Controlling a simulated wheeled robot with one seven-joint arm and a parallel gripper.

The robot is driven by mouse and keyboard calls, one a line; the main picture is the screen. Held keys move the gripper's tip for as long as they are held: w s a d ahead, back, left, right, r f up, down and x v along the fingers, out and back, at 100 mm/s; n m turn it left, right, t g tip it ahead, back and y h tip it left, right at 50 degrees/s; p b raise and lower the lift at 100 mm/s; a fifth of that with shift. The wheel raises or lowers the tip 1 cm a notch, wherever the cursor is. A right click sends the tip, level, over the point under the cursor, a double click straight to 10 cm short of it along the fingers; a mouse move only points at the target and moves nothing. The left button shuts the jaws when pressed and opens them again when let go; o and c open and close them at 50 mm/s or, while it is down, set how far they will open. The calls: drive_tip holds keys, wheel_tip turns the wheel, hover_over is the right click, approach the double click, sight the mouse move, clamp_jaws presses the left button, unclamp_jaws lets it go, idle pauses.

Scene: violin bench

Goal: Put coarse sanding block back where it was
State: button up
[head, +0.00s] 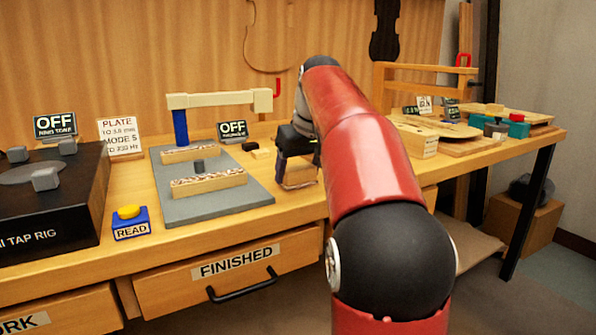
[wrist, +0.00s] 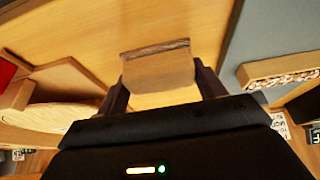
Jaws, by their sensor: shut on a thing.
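My gripper (head: 296,158) is shut on a light wooden block with a dark rough edge, which I take to be the coarse sanding block (wrist: 158,70). In the wrist view the block sits between the two fingers (wrist: 160,80). In the head view the block (head: 298,176) shows below the gripper, over the bench near its front edge, right of the grey plate. I cannot tell whether it touches the bench top. My red arm hides part of the bench behind it.
The grey plate (head: 215,205) carries wooden bars with speckled strips. A small pale block (head: 262,153) lies behind my gripper. The black tap rig (head: 50,205) and READ button (head: 131,223) are left. A labelled wooden block (head: 415,140) and boards stand right.

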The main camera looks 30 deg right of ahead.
drive_tip(key=shift+f, duration=0.2)
drive_tip(key=o, duration=0.9)
drive_tip(key=shift+s+r, duration=0.1)
drive_tip(key=shift+r, duration=0.5)
drive_tip(key=p+v, duration=0.3)
drive_tip(key=v, duration=0.8)
drive_tip(key=shift+r+p, duration=0.15)
drive_tip(key=shift+p, duration=0.2)
